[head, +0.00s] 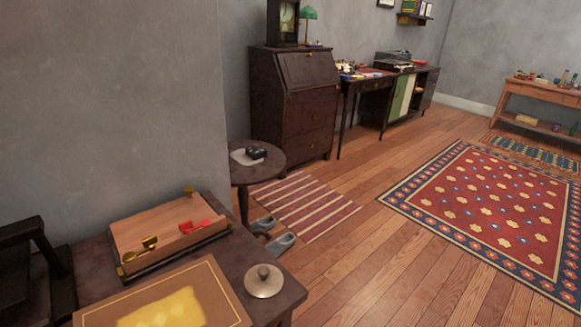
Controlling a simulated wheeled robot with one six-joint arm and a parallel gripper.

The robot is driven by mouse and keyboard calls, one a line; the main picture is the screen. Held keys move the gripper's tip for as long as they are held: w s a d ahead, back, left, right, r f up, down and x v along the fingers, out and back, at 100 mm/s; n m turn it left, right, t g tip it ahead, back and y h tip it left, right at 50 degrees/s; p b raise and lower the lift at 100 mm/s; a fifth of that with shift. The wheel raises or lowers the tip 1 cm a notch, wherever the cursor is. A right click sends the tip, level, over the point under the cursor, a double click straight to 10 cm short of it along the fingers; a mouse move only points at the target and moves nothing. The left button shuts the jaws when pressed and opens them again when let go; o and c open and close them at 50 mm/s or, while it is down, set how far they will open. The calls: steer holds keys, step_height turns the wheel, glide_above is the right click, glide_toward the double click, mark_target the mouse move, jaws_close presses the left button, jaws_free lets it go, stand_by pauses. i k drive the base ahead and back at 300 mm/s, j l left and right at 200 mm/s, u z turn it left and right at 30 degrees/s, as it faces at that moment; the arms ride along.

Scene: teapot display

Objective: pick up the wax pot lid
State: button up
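A round, pale cream lid with a small knob (264,281), which looks like the wax pot lid, lies knob up near the right corner of a dark table (238,254). Nothing covers it. It lies just right of a brown board with a yellow patch (222,292). No wax pot can be made out. My gripper is not in view, so I cannot tell its place relative to the lid.
A wooden tray (160,228) with a red item and brass pieces lies behind the board, near the grey wall. A dark frame (22,233) stands at the left edge. A small round table (270,170) and slippers (280,242) are beyond. Open floor lies right.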

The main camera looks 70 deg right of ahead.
mark_target(261, 281)
steer(key=j+z, duration=0.1)
steer(key=z, duration=0.35)
steer(key=k+z, duration=0.1)
steer(key=z, duration=0.4)
steer(key=j+z, duration=0.1)
steer(key=z, duration=0.35)
steer(key=j+u, duration=0.15)
steer(key=u, duration=0.35)
steer(key=k+j+u, duration=0.1)
steer(key=u, duration=0.4)
